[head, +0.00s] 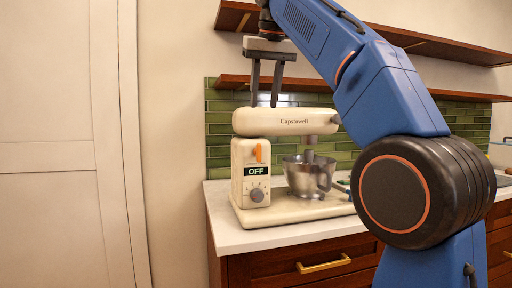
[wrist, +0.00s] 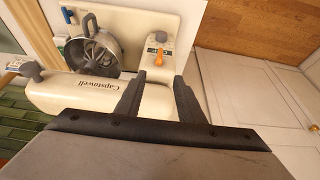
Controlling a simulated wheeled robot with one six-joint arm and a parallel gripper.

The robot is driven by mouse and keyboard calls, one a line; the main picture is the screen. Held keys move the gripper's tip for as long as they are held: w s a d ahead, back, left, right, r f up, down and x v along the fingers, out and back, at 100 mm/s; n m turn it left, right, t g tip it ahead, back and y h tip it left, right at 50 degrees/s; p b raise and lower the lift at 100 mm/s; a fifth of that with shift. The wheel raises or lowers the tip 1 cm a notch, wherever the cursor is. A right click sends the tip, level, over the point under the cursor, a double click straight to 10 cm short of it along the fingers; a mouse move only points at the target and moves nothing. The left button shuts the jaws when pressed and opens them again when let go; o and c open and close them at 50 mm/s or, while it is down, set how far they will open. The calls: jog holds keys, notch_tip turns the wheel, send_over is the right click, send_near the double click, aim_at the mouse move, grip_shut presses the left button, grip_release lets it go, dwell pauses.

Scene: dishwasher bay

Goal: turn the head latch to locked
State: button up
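A cream stand mixer (head: 285,122) marked "Capstowell" stands on the counter with its head level. An orange lever (head: 258,153) points upward on the mixer's column, above a display reading "OFF" (head: 257,171) and a grey dial (head: 257,195). I take the orange lever for the head latch; no lock marking is readable. It also shows in the wrist view (wrist: 155,50). My gripper (head: 264,104) points down over the left end of the mixer head, above the lever. Its fingers are apart, with nothing held between them. I cannot tell whether the fingertips touch the head.
A metal bowl (head: 306,175) sits under the mixer head on its right side. Wooden shelves (head: 290,84) run along the wall close to my gripper and arm. The white counter (head: 225,232) has a little bare room left of the mixer.

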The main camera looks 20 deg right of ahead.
aim_at(259, 143)
jog(key=x, duration=1.5)
jog(key=shift+w+d+f, duration=0.1)
jog(key=shift+f, duration=0.05)
grip_shut()
